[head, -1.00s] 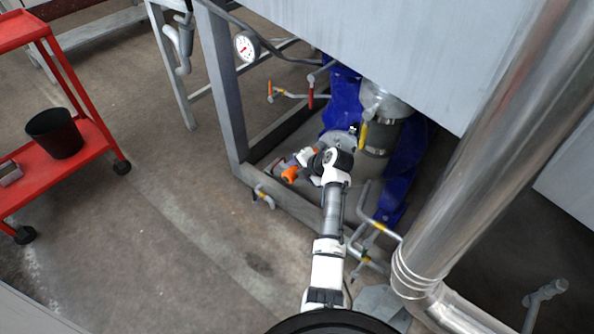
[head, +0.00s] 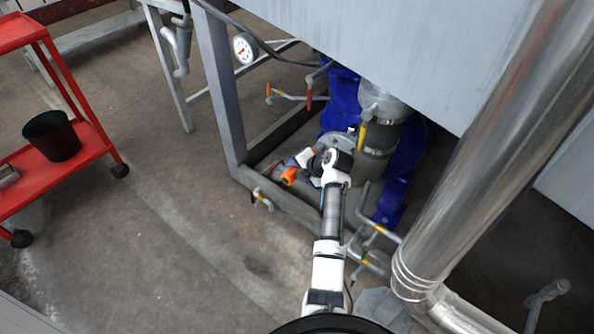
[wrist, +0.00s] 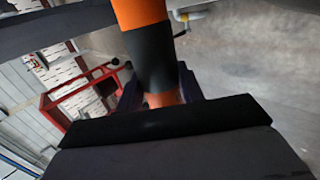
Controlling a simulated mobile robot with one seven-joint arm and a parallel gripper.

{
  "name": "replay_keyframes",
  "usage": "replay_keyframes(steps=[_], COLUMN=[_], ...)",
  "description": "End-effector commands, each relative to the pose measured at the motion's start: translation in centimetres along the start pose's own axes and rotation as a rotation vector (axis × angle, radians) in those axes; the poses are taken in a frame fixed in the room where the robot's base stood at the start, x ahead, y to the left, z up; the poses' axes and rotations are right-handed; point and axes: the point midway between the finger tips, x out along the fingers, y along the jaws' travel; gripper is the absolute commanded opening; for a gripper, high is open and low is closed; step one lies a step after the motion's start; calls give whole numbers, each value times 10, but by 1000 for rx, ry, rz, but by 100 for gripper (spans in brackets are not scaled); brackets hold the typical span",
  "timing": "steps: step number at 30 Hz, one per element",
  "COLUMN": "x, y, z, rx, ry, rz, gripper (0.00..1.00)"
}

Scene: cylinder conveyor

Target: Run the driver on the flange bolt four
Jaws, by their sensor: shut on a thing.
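My gripper (wrist: 160,92) is shut on an orange and black driver (wrist: 152,50), which runs up out of the top of the wrist view. In the head view my gripper is mostly hidden by my own wrist, and the driver's orange part (head: 289,176) shows just left of it. A grey round flange (head: 339,141) lies right behind my wrist, under the machine. Its bolts are too small or hidden to tell apart, so I cannot pick out bolt four. I cannot tell whether the driver touches a bolt.
A grey frame post (head: 222,95) and low rail stand left of the flange. A steel pipe (head: 480,150) rises at the right. Valve pipes (head: 378,228) are close beside my forearm. A red cart (head: 85,150) stands far left, with clear floor between.

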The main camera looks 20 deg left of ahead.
Motion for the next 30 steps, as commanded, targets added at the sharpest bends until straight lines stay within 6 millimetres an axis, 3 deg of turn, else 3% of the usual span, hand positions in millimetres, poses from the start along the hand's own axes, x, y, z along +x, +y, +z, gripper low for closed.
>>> replay_keyframes(steps=[30], x=[-3], y=[2], z=[7], rx=[-1], ry=[-12], rz=[5], gripper=[0])
